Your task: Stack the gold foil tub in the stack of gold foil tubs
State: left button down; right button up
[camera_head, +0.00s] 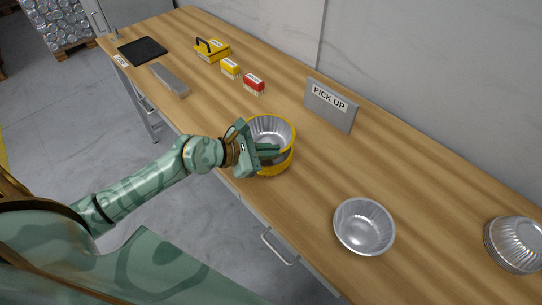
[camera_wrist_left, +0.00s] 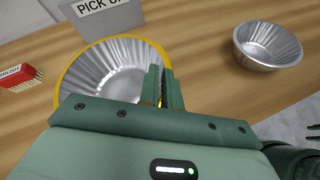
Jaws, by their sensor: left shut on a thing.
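A gold-yellow tub with a fluted silver inside (camera_head: 273,169) is at the middle of the table, opening up. Its gold rim and silver inside also show in the left wrist view (camera_wrist_left: 115,72). My left gripper (camera_head: 268,152) is shut on the near side wall of it; in the left wrist view the fingers (camera_wrist_left: 162,90) straddle the rim at its right side. I cannot tell whether this is one tub or several nested, as my gripper hides part of the side.
A silver foil tub (camera_head: 364,226) stands open side up to the right. Upside-down silver tubs (camera_head: 515,243) sit at the right edge. A PICK UP sign (camera_head: 331,106) stands behind.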

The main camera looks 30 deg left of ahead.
pick_arm(q)
jog(key=shift+f, duration=0.85)
jog(key=shift+r, duration=0.1)
jog(key=shift+f+b, duration=0.35)
jog(key=shift+f, duration=0.3)
jog(key=c, duration=1.6)
grip_release()
